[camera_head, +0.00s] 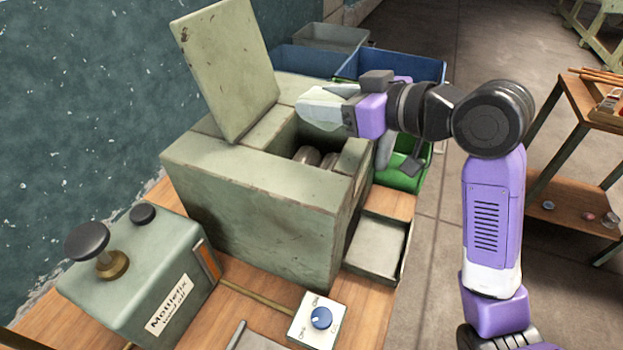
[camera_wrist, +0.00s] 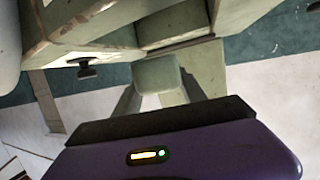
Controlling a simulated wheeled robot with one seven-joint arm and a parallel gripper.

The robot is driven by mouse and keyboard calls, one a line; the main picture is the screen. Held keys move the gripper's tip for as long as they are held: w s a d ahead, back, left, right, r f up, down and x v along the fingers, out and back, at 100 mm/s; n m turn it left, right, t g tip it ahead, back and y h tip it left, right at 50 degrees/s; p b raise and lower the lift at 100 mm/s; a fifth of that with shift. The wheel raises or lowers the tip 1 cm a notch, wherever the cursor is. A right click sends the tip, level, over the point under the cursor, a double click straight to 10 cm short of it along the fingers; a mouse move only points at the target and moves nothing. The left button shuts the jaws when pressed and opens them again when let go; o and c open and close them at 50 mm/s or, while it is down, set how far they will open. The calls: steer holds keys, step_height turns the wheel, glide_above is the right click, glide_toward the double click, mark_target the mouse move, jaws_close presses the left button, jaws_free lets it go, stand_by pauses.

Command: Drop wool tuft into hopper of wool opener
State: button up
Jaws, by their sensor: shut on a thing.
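The wool opener (camera_head: 265,190) is a worn pale-green box on the wooden bench, with its lid (camera_head: 225,70) standing open. Its hopper is open at the top, and dark rollers (camera_head: 315,157) show inside. In the wrist view, the fingers (camera_wrist: 160,95) are shut on a small pale grey-green lump, the wool tuft (camera_wrist: 158,73). Part of the hopper is hidden behind my gripper.
A green oiler box (camera_head: 140,275) with black knobs stands front left. A blue-dial switch box (camera_head: 318,320) is at the front. An open metal tray (camera_head: 378,247) sits right of the opener. Blue (camera_head: 420,68) and green (camera_head: 405,180) crates stand behind. A wooden shelf (camera_head: 570,205) is far right.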

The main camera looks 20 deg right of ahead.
steer(key=shift+f+b, duration=1.65)
steer(key=shift+f, duration=0.6)
steer(key=o, duration=1.4)
steer(key=shift+r, duration=0.1)
steer(key=v, duration=0.7)
steer(key=shift+s+d, duration=0.2)
steer(key=shift+s, duration=0.15)
